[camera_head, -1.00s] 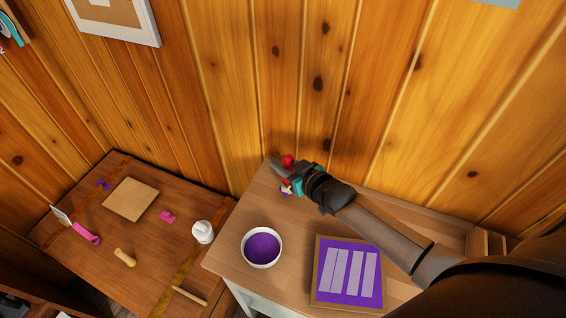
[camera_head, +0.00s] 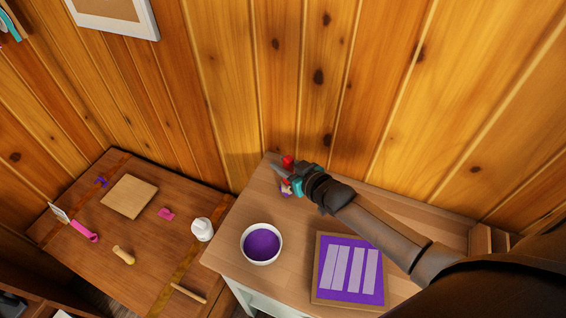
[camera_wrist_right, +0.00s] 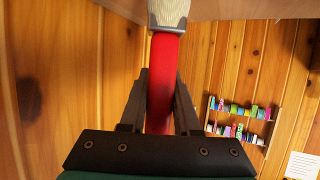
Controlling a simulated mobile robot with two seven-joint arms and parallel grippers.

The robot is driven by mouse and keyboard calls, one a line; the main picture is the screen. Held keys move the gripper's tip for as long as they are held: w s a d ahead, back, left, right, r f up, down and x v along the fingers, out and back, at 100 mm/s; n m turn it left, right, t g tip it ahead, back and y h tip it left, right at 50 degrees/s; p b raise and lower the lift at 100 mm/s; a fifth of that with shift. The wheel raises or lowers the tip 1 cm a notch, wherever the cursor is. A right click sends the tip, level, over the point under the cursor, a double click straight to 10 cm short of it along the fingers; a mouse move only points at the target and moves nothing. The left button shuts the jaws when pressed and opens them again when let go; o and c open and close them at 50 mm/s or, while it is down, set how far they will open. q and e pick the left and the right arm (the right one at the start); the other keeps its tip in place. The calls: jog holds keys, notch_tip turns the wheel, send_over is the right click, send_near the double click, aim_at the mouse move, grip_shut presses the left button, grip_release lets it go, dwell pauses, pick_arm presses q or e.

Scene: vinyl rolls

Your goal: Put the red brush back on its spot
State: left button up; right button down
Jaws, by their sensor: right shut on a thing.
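The red brush shows in the right wrist view (camera_wrist_right: 165,75) as a red handle with a metal collar and pale bristles at the top. My right gripper (camera_wrist_right: 160,105) is shut on the handle, with one finger on each side. In the head view, the red end of the brush (camera_head: 288,160) sticks up by my right gripper (camera_head: 287,173) at the light table's back corner by the wall. The bristles point towards a wooden surface in the wrist view; I cannot tell if they touch it. My left gripper is not in view.
A white bowl of purple paint (camera_head: 262,244) and a purple striped panel (camera_head: 349,270) stand on the light table (camera_head: 228,238). The darker table (camera_head: 140,225) holds a board, white bottle and small tools.

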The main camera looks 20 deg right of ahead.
jog(key=shift+f, duration=0.2)
dwell(0.5)
grip_release()
dwell(0.6)
dwell(0.4)
jog(key=shift+s+d+p, duration=0.15)
jog(key=shift+s+p, duration=0.3)
jog(key=shift+s, duration=0.25)
jog(key=shift+s+d+p, duration=0.15)
jog(key=shift+s+p, duration=0.3)
jog(key=shift+s, duration=0.25)
jog(key=shift+s+d+p, duration=0.2)
jog(key=shift+s+p, duration=0.25)
jog(key=shift+s, duration=0.55)
jog(key=shift+s+d+p, duration=0.25)
jog(key=shift+s+p, duration=0.15)
jog(key=shift+s, duration=0.6)
jog(key=shift+s+d+p, duration=0.2)
jog(key=shift+s+p, duration=0.25)
jog(key=shift+s, duration=0.55)
